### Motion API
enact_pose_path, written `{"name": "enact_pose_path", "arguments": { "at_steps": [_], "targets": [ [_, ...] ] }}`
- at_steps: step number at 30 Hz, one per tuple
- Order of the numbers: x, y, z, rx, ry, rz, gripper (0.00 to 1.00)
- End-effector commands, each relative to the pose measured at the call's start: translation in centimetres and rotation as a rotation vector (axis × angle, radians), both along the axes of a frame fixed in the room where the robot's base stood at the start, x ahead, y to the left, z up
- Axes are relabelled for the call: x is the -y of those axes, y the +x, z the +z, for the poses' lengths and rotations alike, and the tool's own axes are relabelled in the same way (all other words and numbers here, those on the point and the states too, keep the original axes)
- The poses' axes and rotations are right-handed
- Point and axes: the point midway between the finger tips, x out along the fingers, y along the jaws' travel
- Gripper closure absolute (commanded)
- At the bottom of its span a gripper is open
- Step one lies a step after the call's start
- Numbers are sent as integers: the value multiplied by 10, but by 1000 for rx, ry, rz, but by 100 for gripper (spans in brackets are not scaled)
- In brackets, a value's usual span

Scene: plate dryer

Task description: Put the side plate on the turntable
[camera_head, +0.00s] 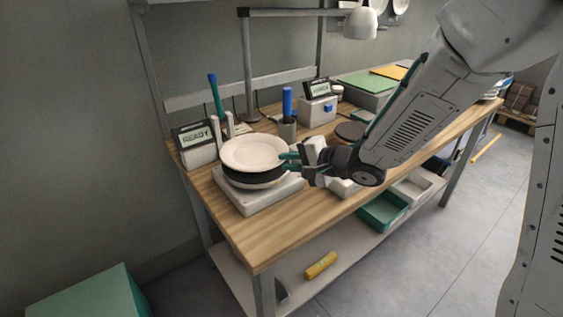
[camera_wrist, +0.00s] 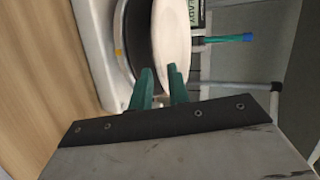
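The side plate (camera_head: 254,150) is round, pale cream and roughly level, over the turntable. The turntable (camera_head: 252,180) is a black disc on a pale square base with a dark display beside it. My gripper (camera_head: 291,158) is at the plate's right edge, its green fingers one on each side of the rim, shut on it. In the wrist view the plate (camera_wrist: 174,35) is seen at a slant, its near rim between the fingertips (camera_wrist: 160,76). The turntable's dark disc (camera_wrist: 138,35) lies to its left there. The plate hides much of the disc; any gap between them is hard to tell.
A display box (camera_head: 196,145) with a green-handled tool stands behind left. A cup with a blue-handled brush (camera_head: 287,125) and another display box (camera_head: 318,108) stand behind. A lamp (camera_head: 360,22) overhangs the bench. Bare wood (camera_head: 262,235) lies in front of the turntable.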

Motion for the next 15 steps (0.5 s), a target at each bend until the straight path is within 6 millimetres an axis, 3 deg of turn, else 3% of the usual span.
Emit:
{"name": "enact_pose_path", "arguments": {
  "at_steps": [6, 15],
  "targets": [
    [37, -27, 20, 3, 1, -5, 82],
    [63, -49, 33, 2, 1, -1, 82]
  ]
}}
